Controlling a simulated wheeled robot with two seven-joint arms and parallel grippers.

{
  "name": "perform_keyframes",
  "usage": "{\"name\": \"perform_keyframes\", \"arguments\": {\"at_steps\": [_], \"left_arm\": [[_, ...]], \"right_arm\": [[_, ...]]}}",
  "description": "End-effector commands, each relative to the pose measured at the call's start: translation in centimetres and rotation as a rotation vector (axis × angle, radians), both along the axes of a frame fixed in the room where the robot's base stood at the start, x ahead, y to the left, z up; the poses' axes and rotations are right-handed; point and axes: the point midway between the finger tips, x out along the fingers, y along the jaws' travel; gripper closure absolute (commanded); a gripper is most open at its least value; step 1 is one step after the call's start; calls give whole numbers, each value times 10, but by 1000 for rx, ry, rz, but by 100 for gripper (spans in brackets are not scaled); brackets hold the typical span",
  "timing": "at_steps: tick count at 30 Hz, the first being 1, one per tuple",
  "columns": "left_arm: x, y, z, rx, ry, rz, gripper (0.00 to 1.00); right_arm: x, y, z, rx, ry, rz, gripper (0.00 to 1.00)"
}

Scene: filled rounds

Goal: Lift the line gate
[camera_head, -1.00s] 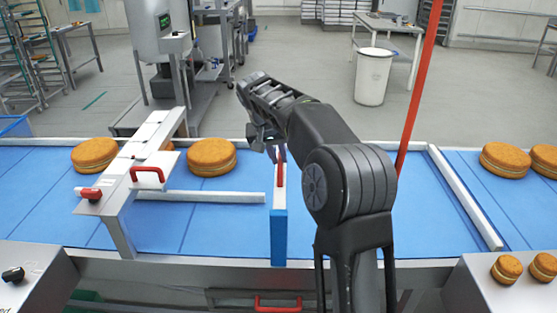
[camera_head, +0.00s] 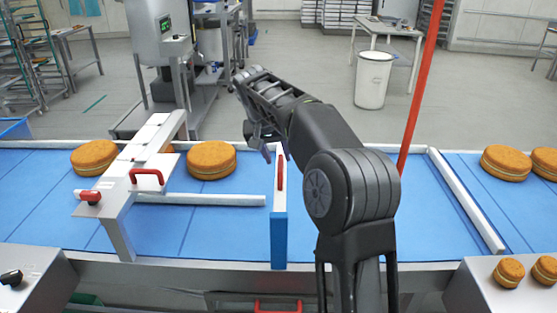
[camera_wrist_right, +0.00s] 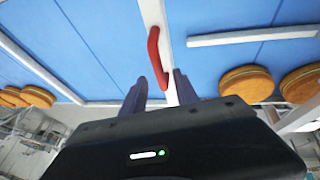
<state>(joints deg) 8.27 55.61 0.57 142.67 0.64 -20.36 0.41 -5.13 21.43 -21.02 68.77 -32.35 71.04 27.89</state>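The line gate (camera_head: 279,238) is an upright white and blue panel across the blue conveyor, with a red handle (camera_head: 281,173) on top. In the right wrist view the red handle (camera_wrist_right: 155,52) runs up from the gap between the fingertips, and the white gate top (camera_wrist_right: 153,12) lies behind it. My right gripper (camera_head: 269,151) is at the gate's far end, near the handle, partly hidden by its own arm. In the wrist view the right gripper (camera_wrist_right: 159,78) is open, its two fingers on either side of the handle's lower end, not closed on it. My left gripper is not in view.
A white bridge (camera_head: 137,160) with a red handle crosses the conveyor on the left. Several filled rounds, such as one round (camera_head: 211,160), lie left of the gate; others lie at the far right. A red pole (camera_head: 418,95) stands right of my arm.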

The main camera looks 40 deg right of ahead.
Motion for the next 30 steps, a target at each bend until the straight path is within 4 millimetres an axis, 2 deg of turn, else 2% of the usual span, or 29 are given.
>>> {"name": "perform_keyframes", "arguments": {"at_steps": [6,10,30], "left_arm": [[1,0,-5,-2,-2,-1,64],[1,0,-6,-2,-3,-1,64],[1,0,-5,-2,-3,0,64]], "right_arm": [[-6,15,33,0,-4,2,64],[-8,20,45,0,-3,1,64],[-9,21,49,1,-1,0,64]]}}
